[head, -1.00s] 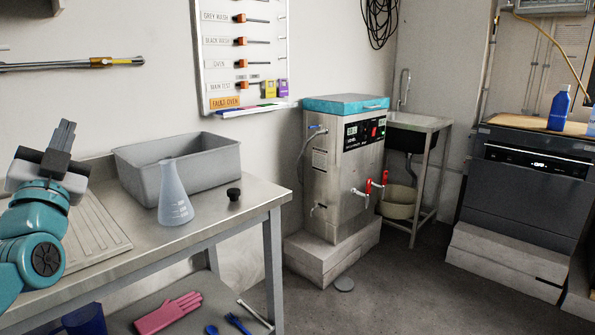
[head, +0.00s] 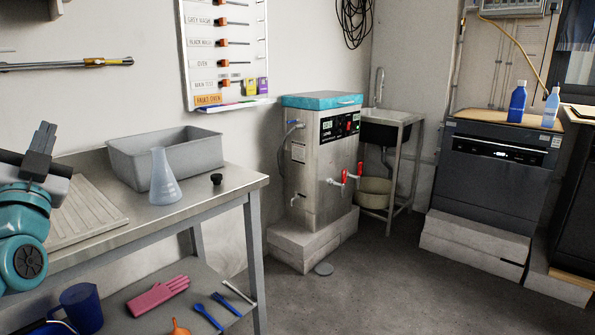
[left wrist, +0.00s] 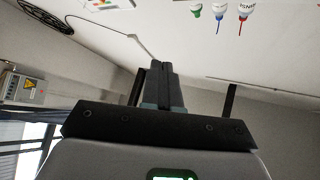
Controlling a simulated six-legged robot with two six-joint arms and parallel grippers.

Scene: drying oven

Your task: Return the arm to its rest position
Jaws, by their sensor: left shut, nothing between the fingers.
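My left gripper (head: 42,140) is at the left edge of the head view, in front of the steel bench (head: 215,195). Its dark fingers point up and are shut with nothing between them. In the left wrist view the shut fingers (left wrist: 161,80) stand in the middle, with wall and ceiling behind. The teal arm behind it is cut off by the picture's left edge. My right gripper is not in view.
On the bench are a grey tub (head: 205,158), a conical flask (head: 164,178) and a black stopper (head: 216,179). A pink glove (head: 158,295) lies on the lower shelf. A steel unit with a teal lid (head: 322,101) stands beyond. The floor (head: 400,285) at right is mostly clear.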

